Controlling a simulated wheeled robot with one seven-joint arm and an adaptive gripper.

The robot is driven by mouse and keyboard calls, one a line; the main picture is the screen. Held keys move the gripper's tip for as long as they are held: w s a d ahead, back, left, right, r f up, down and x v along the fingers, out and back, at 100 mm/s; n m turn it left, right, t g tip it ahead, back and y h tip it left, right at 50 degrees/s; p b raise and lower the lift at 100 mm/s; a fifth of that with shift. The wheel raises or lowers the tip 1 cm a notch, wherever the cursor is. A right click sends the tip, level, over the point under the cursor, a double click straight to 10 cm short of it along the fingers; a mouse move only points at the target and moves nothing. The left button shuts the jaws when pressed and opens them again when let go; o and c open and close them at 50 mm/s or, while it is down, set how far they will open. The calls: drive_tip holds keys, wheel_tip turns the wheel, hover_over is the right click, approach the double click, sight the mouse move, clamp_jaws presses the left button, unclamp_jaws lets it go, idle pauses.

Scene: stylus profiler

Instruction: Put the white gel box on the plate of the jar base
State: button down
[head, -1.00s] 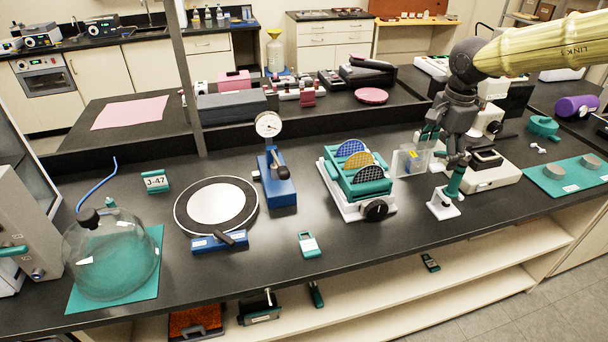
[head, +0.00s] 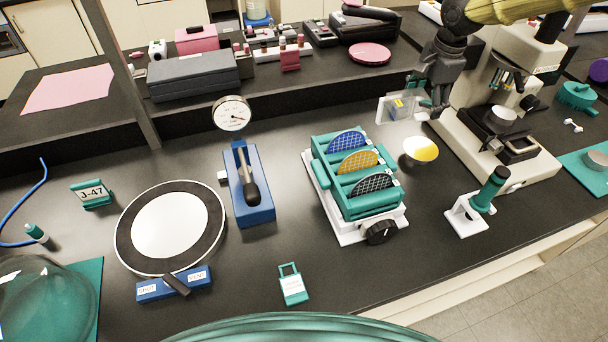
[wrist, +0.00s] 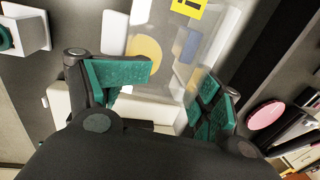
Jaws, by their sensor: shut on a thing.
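The white gel box (head: 388,110) is a see-through, whitish box with a yellow label. My gripper (head: 424,100) is shut on it at its right side and holds it above the bench, behind the wafer rack. In the wrist view the box (wrist: 222,42) lies between the teal finger pads of my gripper (wrist: 172,98). The jar base (head: 122,240) stands at the left of the bench, with a black ring and a blue block marked SHUT and VENT. Its round, pale plate (head: 170,225) is bare. The box is far to the right of the plate.
A blue dial gauge stand (head: 250,190) and the teal wafer rack (head: 355,180) stand between the box and the jar base. A yellow-filled dish (head: 421,150) and a microscope (head: 500,130) are near my gripper. A glass bell jar (head: 40,300) is at lower left.

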wheel_tip(320, 180, down, 10)
drive_tip(key=shift+s+r+p, duration=0.1)
drive_tip(key=shift+p, duration=0.8)
drive_tip(key=shift+d, duration=0.1)
drive_tip(key=shift+c, duration=0.6)
unclamp_jaws()
